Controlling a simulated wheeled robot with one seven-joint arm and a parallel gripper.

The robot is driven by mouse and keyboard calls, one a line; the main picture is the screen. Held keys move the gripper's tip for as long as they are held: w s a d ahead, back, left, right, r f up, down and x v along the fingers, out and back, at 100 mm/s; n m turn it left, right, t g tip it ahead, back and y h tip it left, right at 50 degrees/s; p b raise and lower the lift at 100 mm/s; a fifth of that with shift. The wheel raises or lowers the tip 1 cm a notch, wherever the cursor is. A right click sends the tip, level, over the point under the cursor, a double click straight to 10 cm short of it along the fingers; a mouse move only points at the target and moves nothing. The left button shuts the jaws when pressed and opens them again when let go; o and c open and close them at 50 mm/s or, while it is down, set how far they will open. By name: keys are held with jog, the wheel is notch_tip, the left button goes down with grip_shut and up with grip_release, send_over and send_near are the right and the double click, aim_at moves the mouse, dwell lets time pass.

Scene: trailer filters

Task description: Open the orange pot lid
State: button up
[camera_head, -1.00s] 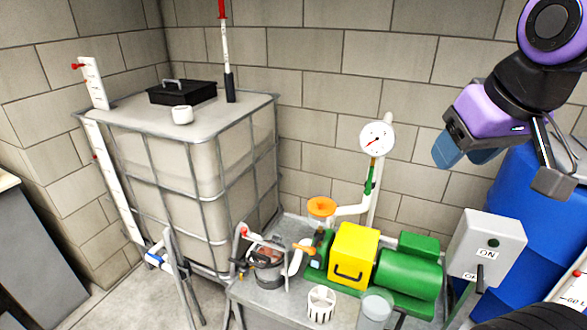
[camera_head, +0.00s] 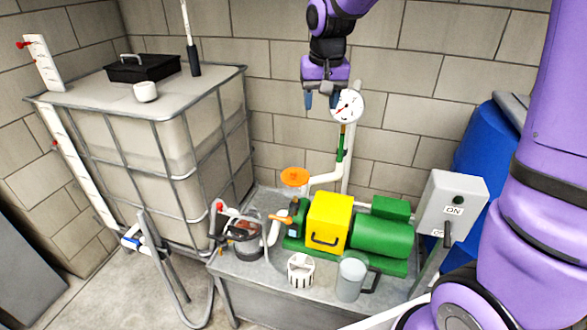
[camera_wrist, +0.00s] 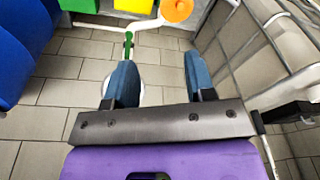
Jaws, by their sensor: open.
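The orange pot lid (camera_head: 294,177) is a round orange disc on top of a white pipe, left of the yellow box in the head view. It also shows at the top of the wrist view (camera_wrist: 177,9), beyond my fingertips. My gripper (camera_head: 322,101) is open and empty, with blue fingers pointing down. In the head view it appears above the lid and slightly right, in front of the gauge's left side. In the wrist view both fingers (camera_wrist: 160,75) are apart with nothing between them.
A pressure gauge (camera_head: 348,106) stands on a pipe near my gripper. The yellow box (camera_head: 328,222) and green pump (camera_head: 381,238) sit right of the lid. A white basket (camera_head: 301,270) and grey jug (camera_head: 352,279) stand in front. A caged tank (camera_head: 140,160) is at left.

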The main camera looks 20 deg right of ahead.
jog(key=m+g, duration=0.1)
jog(key=g, duration=0.1)
send_near(293, 171)
notch_tip(293, 171, down, 9)
jog(key=shift+s+r, duration=0.1)
grip_shut()
